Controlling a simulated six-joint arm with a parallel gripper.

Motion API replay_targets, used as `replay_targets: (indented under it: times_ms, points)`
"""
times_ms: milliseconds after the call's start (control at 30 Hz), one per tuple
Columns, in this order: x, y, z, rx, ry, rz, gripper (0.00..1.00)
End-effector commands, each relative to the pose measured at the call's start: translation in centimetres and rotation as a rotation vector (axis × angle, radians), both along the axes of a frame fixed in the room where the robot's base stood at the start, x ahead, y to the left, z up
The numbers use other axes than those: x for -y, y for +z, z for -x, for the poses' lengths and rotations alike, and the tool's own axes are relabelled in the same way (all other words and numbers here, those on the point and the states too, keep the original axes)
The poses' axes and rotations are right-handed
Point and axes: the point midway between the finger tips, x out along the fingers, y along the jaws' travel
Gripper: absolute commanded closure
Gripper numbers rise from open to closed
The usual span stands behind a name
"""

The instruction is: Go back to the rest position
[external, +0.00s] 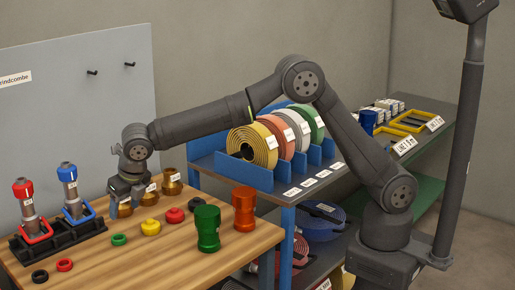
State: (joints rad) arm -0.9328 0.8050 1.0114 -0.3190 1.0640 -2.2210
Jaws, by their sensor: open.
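My gripper (121,197) is over the back of the wooden table (150,258), fingers pointing down. It is open and beside the left one of a row of brass fittings. That left brass fitting (125,209) is partly hidden by the fingers; I cannot tell whether they touch it. The middle brass fitting (150,197) and the right brass fitting (172,185) stand to the right of the gripper, with small white labels. My arm reaches left from its base at the right of the external view.
A black rack (60,240) holds a red nozzle (31,208) and a blue nozzle (73,195). A green coupling (207,228), an orange-red coupling (243,208) and several small caps and rings stand in front. Coiled hoses (262,146) fill the blue rack under my arm.

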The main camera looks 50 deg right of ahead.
Motion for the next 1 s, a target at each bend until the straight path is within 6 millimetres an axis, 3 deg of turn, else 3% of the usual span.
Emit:
replay_targets:
  times_ms: [200,567,767,1000]
  points:
    - [0.1,1.1,0.5,-0.001,0.0,0.001,0.41]
    - [0.1,0.8,0.4,-0.002,0.0,0.001,0.41]
    - [0.0,-1.6,-0.5,-0.003,0.0,0.004,0.41]
    - [-0.3,-6.0,-2.4,-0.003,-0.001,0.003,0.41]
